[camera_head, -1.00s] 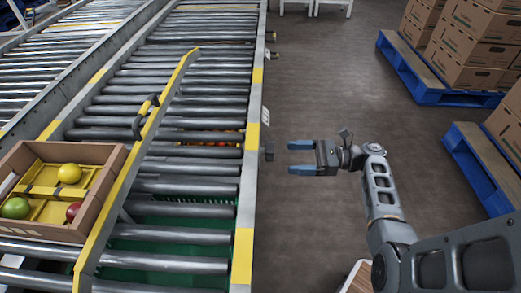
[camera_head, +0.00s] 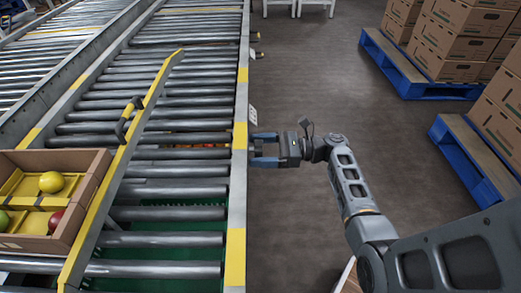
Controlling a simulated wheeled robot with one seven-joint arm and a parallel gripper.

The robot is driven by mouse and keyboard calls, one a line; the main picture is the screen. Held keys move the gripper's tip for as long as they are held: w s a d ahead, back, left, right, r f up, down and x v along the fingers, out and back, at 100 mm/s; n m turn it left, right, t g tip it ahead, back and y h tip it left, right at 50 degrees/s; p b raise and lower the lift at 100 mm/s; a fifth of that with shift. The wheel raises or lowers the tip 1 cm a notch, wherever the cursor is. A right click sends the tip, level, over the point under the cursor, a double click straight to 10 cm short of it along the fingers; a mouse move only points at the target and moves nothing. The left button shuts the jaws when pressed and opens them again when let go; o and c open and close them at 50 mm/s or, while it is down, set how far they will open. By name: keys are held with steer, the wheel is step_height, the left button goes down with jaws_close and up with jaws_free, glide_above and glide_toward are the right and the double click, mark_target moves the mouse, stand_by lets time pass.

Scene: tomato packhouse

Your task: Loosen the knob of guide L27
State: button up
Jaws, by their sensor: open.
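The guide (camera_head: 105,202) is a yellow-topped metal bar lying slantwise across the roller conveyor, with a black handle (camera_head: 130,116) near its middle. A small dark knob (camera_head: 255,150) sticks out from the conveyor's outer right side rail. My gripper (camera_head: 256,150) is open at that rail, its two blue fingers pointing left, one on the far side and one on the near side of the knob. The knob is small and partly hidden, so I cannot tell whether the fingers touch it. A small white label (camera_head: 253,116) sits on the rail just beyond; its writing is unreadable.
A cardboard box (camera_head: 92,185) with several fruits stands on the rollers left of the guide. The side rail (camera_head: 239,190) borders the conveyor. Blue pallets (camera_head: 475,160) with stacked cartons stand at the right. The floor between is clear.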

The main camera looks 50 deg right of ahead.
steer(key=c, duration=1)
steer(key=shift+o, duration=0.2)
steer(key=n+p, duration=0.1)
steer(key=n, duration=0.3)
steer(key=shift+d+n, duration=0.1)
steer(key=shift+n, duration=0.3)
steer(key=n, duration=0.4)
steer(key=n+b, duration=0.1)
steer(key=n, duration=0.4)
steer(key=shift+r, duration=0.1)
steer(key=shift+r+n+b, duration=0.15)
steer(key=shift+n+b, duration=0.75)
steer(key=shift+n, duration=1)
